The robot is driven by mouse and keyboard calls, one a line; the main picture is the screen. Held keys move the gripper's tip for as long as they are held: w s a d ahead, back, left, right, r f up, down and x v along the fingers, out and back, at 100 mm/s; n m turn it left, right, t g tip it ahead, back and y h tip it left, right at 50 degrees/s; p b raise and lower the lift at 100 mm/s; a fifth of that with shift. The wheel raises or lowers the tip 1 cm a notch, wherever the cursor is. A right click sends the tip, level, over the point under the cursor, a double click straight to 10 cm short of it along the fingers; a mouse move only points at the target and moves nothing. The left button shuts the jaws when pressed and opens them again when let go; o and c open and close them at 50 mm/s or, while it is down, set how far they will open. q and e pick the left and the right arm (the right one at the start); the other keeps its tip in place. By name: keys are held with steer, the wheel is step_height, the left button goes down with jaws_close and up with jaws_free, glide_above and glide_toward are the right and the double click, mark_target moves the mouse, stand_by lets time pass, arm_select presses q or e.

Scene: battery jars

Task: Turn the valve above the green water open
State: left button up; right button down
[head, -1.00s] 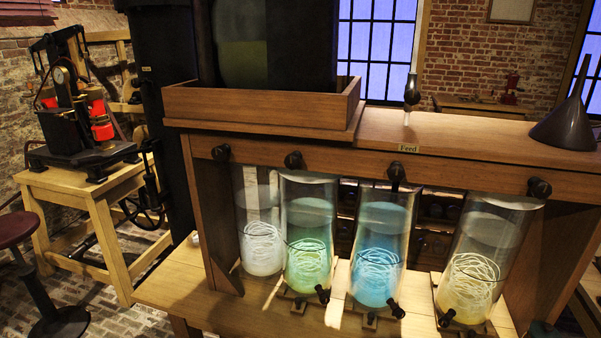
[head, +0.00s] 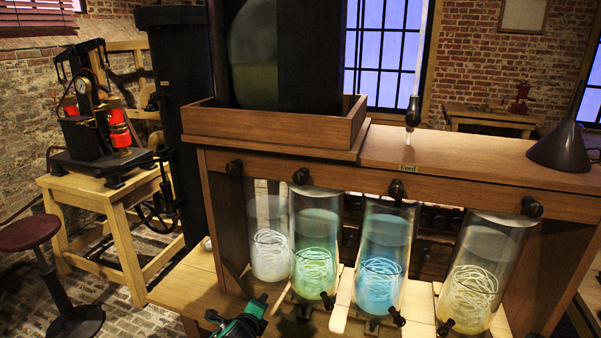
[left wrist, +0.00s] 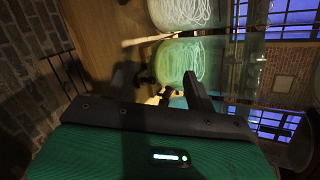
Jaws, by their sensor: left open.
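The jar of green water (head: 316,255) stands second from the left in the wooden frame. A dark round valve knob (head: 301,176) sits on the beam directly above it. The jar also shows in the left wrist view (left wrist: 178,62), partly behind a finger; the upper valve is not clear there. My left gripper (head: 238,308) is open and empty at the bottom of the head view. It is below and left of the green jar, well below the valve.
Jars of white (head: 270,250), blue (head: 380,275) and yellow (head: 474,285) liquid stand alongside, each under a similar knob. Small taps (head: 327,300) stick out low in front. A wooden tray (head: 270,125) and a dark funnel (head: 562,148) are on top. A stool (head: 30,233) stands left.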

arm_select(q)
steer(key=w+d+r+m+t+h+p, duration=0.1)
steer(key=d+r+m, duration=0.15)
steer(key=r, duration=0.65)
steer(key=d+r+m+t, duration=0.1)
steer(key=d+r+m, duration=0.15)
steer(key=r, duration=0.75)
steer(key=m+t+h+p, duration=0.2)
steer(key=m+t, duration=0.1)
steer(key=m, duration=0.5)
glide_toward(299, 181)
steer(key=p+x, duration=0.3)
steer(key=x, duration=0.8)
steer(key=shift+r, duration=0.1)
steer(key=c, duration=1)
